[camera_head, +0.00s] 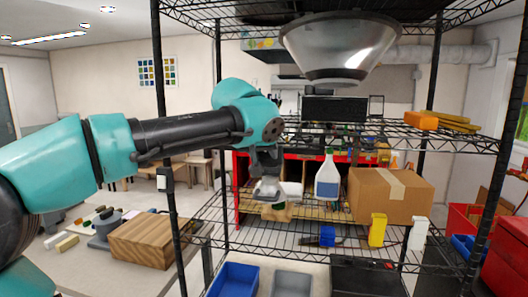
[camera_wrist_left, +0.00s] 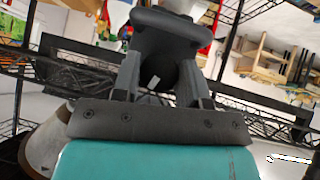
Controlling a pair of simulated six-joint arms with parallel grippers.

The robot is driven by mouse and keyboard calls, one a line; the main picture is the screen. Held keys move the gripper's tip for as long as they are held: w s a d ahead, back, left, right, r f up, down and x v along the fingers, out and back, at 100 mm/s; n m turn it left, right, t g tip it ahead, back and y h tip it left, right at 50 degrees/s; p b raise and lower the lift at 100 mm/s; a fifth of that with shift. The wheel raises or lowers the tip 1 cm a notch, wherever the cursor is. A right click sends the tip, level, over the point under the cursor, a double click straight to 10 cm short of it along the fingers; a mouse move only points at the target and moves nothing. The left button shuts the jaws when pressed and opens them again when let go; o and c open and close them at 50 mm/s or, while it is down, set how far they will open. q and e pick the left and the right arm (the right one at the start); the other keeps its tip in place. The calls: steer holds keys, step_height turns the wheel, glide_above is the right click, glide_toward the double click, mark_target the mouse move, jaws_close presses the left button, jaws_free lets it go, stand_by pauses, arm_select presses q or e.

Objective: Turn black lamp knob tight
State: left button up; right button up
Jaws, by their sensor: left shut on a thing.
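A metal lamp (camera_head: 340,45) with a wide conical shade hangs at the top of the rack. Its shade also shows at the lower left of the left wrist view (camera_wrist_left: 45,145). I cannot make out a black knob on it. My left gripper (camera_head: 268,190) is low over the middle shelf, well below and left of the lamp. My right gripper is in neither view.
The black wire rack has posts and shelves around my left arm. A spray bottle (camera_head: 327,178) and a cardboard box (camera_head: 392,195) stand right of my left gripper. A yellow bottle (camera_head: 377,230) stands in front, with a blue bin (camera_head: 234,281) lower left. A wooden block (camera_head: 155,240) sits outside the rack.

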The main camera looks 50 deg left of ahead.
arm_select(q)
steer(key=shift+w+d+m+g+y, duration=0.1)
steer(key=shift+m+g+y, duration=0.55)
steer(key=shift+y, duration=0.4)
steer(key=shift+d+m+g+y, duration=0.1)
steer(key=shift+m+g+y, duration=0.5)
steer(key=shift+y, duration=0.45)
steer(key=o, duration=0.9)
steer(key=shift+r, duration=0.1)
steer(key=v, duration=1.7)
steer(key=shift+d, duration=0.15)
